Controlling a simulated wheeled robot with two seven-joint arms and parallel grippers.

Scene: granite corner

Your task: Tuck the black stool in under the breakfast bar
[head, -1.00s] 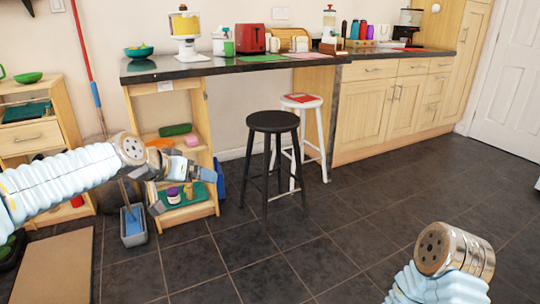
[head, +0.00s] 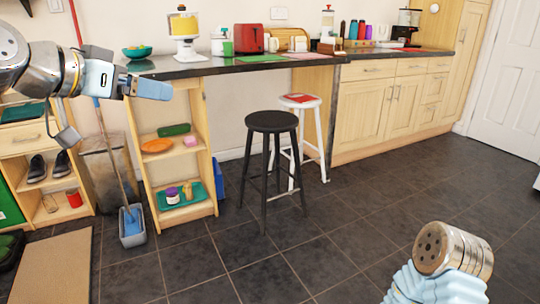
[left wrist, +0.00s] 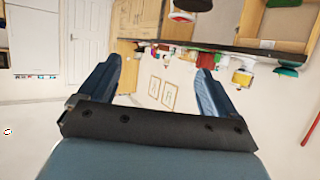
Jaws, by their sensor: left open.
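The black stool (head: 271,122) stands upright on the tiled floor, in front of the breakfast bar (head: 225,66) and clear of it. A white stool (head: 301,101) with a red item on its seat stands just behind and to its right, closer to the counter. At the lower right, part of my right arm shows, but no right gripper fingers.
A wooden shelf unit (head: 203,155) stands under the bar's left end. Base cabinets (head: 385,107) run along the right. The floor (head: 330,240) in front of the stools is clear.

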